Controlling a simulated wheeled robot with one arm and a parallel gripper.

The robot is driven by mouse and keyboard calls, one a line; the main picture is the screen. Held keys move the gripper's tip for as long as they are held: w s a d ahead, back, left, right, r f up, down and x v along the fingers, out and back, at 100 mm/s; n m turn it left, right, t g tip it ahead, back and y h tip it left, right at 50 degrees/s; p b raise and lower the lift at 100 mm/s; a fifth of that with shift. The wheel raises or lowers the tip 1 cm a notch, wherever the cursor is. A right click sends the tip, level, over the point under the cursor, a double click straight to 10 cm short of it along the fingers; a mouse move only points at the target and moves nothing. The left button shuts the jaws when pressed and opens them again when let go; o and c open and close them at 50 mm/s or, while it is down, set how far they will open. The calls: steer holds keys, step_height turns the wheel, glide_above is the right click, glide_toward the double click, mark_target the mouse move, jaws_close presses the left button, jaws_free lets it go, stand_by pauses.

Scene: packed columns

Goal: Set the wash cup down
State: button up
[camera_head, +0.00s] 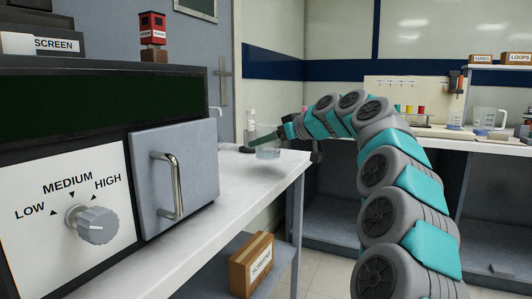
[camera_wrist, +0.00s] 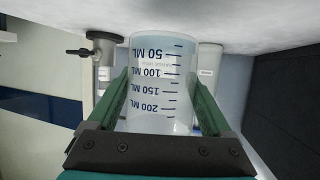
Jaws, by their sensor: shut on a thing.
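The wash cup (camera_head: 267,152) is a clear, graduated cup at the far end of the white bench top (camera_head: 236,182). My gripper (camera_head: 274,137) is shut on it from the right. In the wrist view, which is upside down, the cup (camera_wrist: 160,105) sits between the two green fingers with its ML marks facing the camera. Its base points toward the pale bench surface (camera_wrist: 245,22). The cup looks upright and very low over the bench. I cannot tell whether its base touches.
Behind the cup, the wrist view shows a container with a dark lever fitting (camera_wrist: 103,48) and a white labelled bottle (camera_wrist: 209,68). A large machine with a dial (camera_head: 92,224) and handled door (camera_head: 176,180) fills the left. Bench top between machine and cup is clear.

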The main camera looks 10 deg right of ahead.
mark_target(267, 152)
steer(key=shift+w+a, duration=0.1)
steer(key=shift+w, duration=0.1)
steer(key=shift+f+b, duration=0.3)
steer(key=shift+f, duration=1.4)
steer(key=shift+f, duration=0.2)
steer(key=o, duration=1.1)
steer(key=shift+o, duration=0.2)
steer(key=shift+r, duration=0.1)
steer(key=shift+s+r, duration=0.1)
steer(key=shift+r, duration=0.05)
steer(key=v, duration=1.2)
